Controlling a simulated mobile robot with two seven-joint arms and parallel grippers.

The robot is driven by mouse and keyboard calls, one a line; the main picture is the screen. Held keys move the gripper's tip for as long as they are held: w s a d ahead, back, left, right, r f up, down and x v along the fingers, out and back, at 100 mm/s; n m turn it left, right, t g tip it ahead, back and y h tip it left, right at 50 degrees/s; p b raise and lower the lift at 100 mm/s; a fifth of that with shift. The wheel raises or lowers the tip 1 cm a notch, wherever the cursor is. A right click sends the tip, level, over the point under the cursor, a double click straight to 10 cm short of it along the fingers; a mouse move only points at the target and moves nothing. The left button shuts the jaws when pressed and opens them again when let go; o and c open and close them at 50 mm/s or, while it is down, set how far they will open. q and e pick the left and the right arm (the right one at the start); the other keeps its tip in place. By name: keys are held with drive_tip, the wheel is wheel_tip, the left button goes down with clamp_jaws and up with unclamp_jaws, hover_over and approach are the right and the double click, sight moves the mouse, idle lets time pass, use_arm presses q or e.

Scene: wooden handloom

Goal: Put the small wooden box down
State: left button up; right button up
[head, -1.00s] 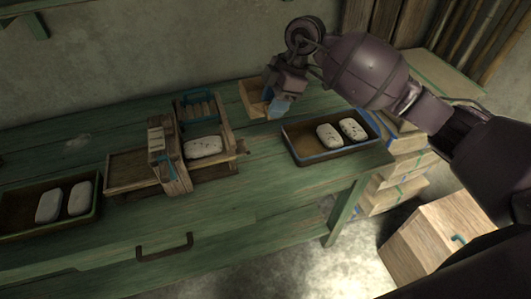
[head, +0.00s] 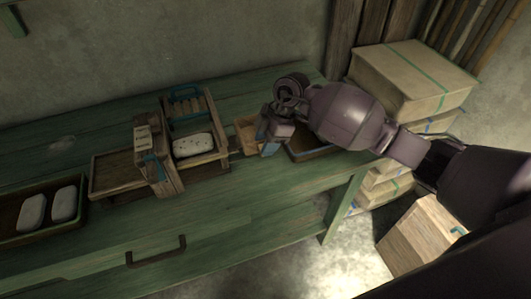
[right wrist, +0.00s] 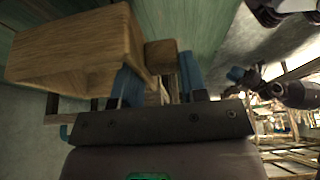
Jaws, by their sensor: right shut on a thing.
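The small wooden box (head: 243,131) is light brown and partly hidden behind my right gripper (head: 266,143) in the head view. It is over the green table, between the wooden frame device and the dark tray. In the right wrist view the box (right wrist: 75,48) shows large at upper left. The blue fingers of my right gripper (right wrist: 160,80) are shut on a small wooden part at its side. I cannot tell whether the box touches the tabletop. My left gripper is not in view.
The wooden frame device (head: 150,165) holding a pale speckled block (head: 193,145) stands just left of the box. A dark tray (head: 312,154) lies right, mostly under my arm. Another tray (head: 45,229) holds two pale blocks. The back of the green table (head: 245,88) is clear.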

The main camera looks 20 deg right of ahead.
wheel_tip(320, 180, down, 4)
drive_tip(key=shift+f+b, duration=0.25)
drive_tip(key=shift+b, duration=0.2)
drive_tip(key=shift+f, duration=0.1)
drive_tip(key=o, duration=1.2)
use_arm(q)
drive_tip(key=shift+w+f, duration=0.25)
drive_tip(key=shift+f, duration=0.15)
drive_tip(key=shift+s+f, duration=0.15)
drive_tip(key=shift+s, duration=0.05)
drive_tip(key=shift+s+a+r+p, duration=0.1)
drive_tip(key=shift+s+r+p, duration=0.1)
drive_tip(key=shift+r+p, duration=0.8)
use_arm(e)
drive_tip(key=shift+v, duration=6.1)
